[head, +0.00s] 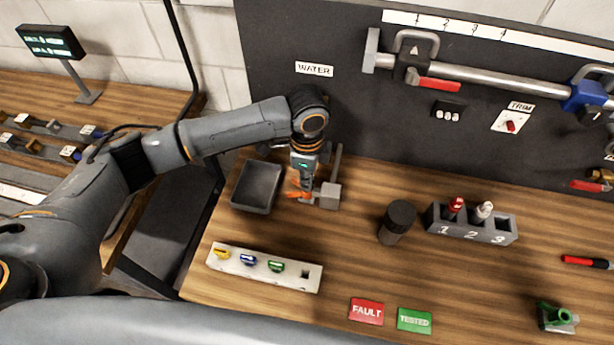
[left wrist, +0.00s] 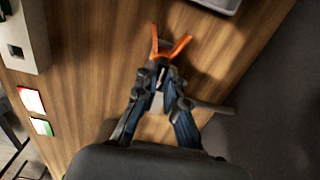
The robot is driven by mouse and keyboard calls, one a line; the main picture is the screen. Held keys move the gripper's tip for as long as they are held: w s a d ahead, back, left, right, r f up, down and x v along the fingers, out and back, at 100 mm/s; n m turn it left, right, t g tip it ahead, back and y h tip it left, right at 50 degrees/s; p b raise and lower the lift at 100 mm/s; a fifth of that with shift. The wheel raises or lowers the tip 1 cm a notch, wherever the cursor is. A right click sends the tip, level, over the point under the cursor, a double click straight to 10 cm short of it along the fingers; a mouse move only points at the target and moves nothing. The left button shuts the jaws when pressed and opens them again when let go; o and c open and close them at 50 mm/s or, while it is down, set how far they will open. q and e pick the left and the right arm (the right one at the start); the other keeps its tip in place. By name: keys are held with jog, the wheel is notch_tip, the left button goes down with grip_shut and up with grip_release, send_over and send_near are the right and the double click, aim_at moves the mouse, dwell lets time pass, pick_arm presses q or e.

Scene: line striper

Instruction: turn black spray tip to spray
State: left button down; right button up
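My left gripper (head: 303,188) points down over an orange V-shaped guard (left wrist: 168,45) beside a grey block stand (head: 329,195) near the back of the bench. In the left wrist view my left gripper (left wrist: 160,76) has its fingertips drawn close together just behind the guard. The black spray tip cannot be made out clearly; the fingers hide what lies between them. Whether they touch it, and which way it faces, I cannot tell. My right gripper is not in view.
A dark tray (head: 258,186) stands left of the guard. A white holder (head: 232,268) carries yellow, blue and green tips and an empty hole. A dark cylinder (head: 397,222) and numbered rack (head: 470,225) stand to the right. The wood between cylinder and holder is clear.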

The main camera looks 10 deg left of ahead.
pick_arm(q)
jog(key=shift+r+n+p, duration=0.15)
jog(key=shift+n+p, duration=0.35)
jog(key=shift+p, duration=0.2)
jog(key=shift+n+p, duration=2.2)
jog(key=shift+p, duration=0.3)
jog(key=shift+n+p, duration=0.6)
jog(key=shift+p, duration=0.05)
jog(key=shift+n, duration=0.7)
jog(key=shift+f+n, duration=0.2)
jog(key=shift+n, duration=0.4)
